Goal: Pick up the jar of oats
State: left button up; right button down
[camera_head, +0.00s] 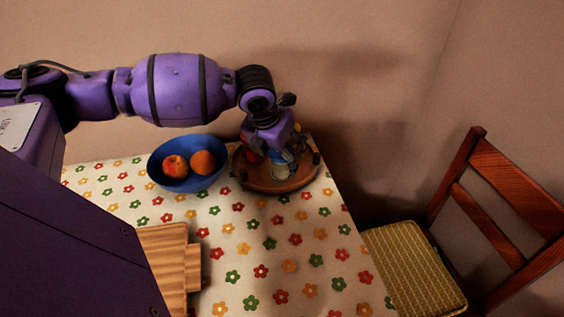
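A small pale jar (281,172), which looks like the jar of oats, stands on a round brown wooden tray (262,187) at the back of the table. My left arm reaches in from the left, and its gripper (280,152) points down over the tray, right at the jar. The gripper hides the jar's upper part. Its fingers are too small and dark to tell whether they close on the jar. My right gripper is not in view.
Other small items, one red (250,156), are partly hidden on the tray. A blue bowl (160,181) with orange-red fruit stands left of it. A wooden board (165,255) lies front left. A chair (415,265) stands right. The flowered tablecloth (270,245) is clear in front.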

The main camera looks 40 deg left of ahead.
pick_arm(q)
jog(key=x, duration=0.3)
jog(key=shift+d+f, duration=0.1)
jog(key=shift+f, duration=0.15)
jog(key=shift+r, duration=0.1)
jog(key=c, duration=1.6)
